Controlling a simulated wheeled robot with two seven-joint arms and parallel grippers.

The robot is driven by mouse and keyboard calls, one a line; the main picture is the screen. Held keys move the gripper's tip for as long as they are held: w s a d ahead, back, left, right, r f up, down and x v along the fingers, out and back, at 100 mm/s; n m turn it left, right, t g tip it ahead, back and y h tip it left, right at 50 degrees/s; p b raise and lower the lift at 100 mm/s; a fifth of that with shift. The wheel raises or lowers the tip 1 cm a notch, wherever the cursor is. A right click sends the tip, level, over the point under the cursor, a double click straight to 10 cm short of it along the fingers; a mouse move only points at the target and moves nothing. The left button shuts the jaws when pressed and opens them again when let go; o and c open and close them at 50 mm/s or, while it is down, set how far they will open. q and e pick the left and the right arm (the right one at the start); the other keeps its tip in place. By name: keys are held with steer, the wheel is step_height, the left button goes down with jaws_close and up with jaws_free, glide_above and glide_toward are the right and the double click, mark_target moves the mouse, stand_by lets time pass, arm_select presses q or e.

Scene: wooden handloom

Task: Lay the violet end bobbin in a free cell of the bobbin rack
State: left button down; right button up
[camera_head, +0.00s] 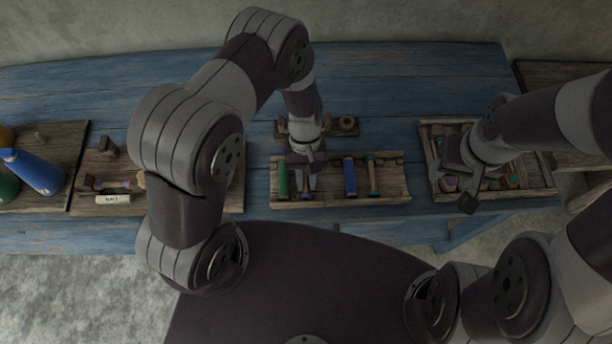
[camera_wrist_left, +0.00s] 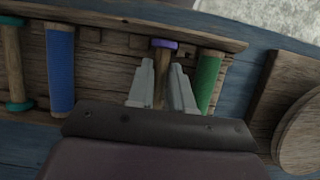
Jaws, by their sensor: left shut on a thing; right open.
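The bobbin rack (camera_head: 394,188) is a wooden tray in the middle of the table. My left gripper (camera_head: 306,184) is over its left part, shut on the violet end bobbin (camera_head: 307,197). In the left wrist view the bobbin's violet end (camera_wrist_left: 164,44) sticks out past the left gripper's fingertips (camera_wrist_left: 163,68). The bobbin lies between the green bobbin (camera_wrist_left: 208,80) and the blue bobbin (camera_wrist_left: 60,68); I cannot tell whether it touches the rack floor. A teal-ended bobbin (camera_head: 373,178) is farther right in the head view. My right gripper (camera_head: 468,190) is open over the right tray.
The right tray (camera_head: 545,190) holds several small coloured pieces. A small wooden holder (camera_head: 347,124) stands behind the rack. A wooden board (camera_head: 225,196) with a white labelled piece (camera_head: 112,199) lies to the left.

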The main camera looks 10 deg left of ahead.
arm_select(q)
steer(key=c, duration=0.9)
jaws_free()
steer(key=shift+c, duration=0.2)
steer(key=b+v, duration=0.1)
steer(key=v, duration=1.1)
steer(key=shift+w+r, duration=0.15)
steer(key=shift+r, duration=0.2)
